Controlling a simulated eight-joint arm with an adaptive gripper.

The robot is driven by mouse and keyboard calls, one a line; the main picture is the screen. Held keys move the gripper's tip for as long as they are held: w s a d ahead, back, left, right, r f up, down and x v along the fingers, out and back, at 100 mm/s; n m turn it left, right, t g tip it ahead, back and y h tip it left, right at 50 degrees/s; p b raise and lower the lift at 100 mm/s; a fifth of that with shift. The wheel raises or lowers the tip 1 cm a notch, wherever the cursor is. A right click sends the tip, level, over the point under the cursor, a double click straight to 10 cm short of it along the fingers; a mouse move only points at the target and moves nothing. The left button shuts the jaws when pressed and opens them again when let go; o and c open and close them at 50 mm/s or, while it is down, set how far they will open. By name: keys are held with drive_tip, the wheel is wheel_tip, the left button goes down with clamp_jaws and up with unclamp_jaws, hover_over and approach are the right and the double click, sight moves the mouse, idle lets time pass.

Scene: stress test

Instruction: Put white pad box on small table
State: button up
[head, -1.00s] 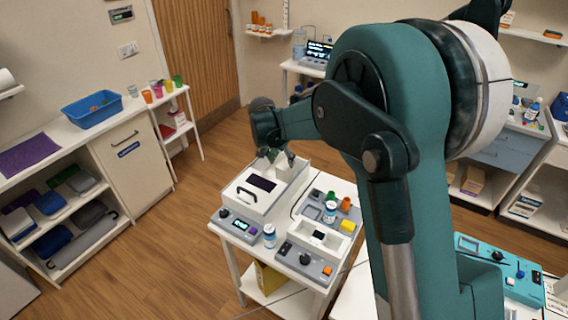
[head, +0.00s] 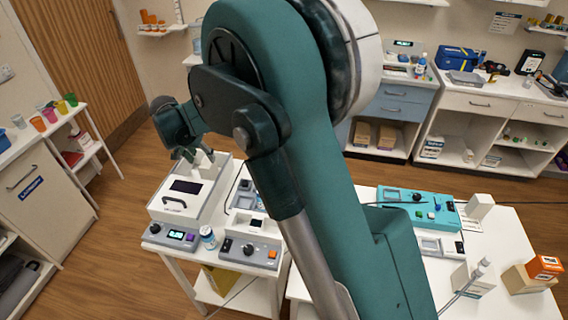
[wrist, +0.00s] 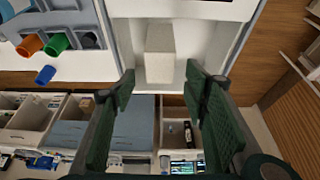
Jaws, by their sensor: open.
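A plain white box (wrist: 160,52), which looks like the white pad box, stands at the back of a white device in the wrist view. In the head view, a white block (head: 207,160) shows on that device beside my gripper (head: 192,160). In the wrist view my gripper (wrist: 160,85) is open, its green fingers apart and the box ahead between them, not clasped. The device stands on a small white table (head: 180,262). Another small white stand (head: 92,152) with cups is at the left. I cannot tell which is the task's small table.
A teal device (head: 440,220) and several boxes sit on a white table at the right. A white bottle (head: 208,238) stands at the device table's front. My arm hides the middle.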

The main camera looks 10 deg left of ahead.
drive_tip(key=shift+d, duration=0.1)
drive_tip(key=w+d+r, duration=0.1)
drive_tip(key=d+r, duration=0.5)
drive_tip(key=d, duration=0.3)
drive_tip(key=w+d+r, duration=0.1)
drive_tip(key=d+r, duration=0.5)
drive_tip(key=d, duration=0.4)
drive_tip(key=s+d+r, duration=0.2)
drive_tip(key=d+r, duration=0.2)
drive_tip(key=d, duration=0.7)
drive_tip(key=s+d+r, duration=0.3)
drive_tip(key=d+r, duration=0.1)
drive_tip(key=d, duration=0.6)
drive_tip(key=s+d+f+t, duration=0.2)
drive_tip(key=s+d+f, duration=0.1)
drive_tip(key=s+d, duration=2.3)
drive_tip(key=d, duration=0.3)
drive_tip(key=shift+d+t, duration=0.4)
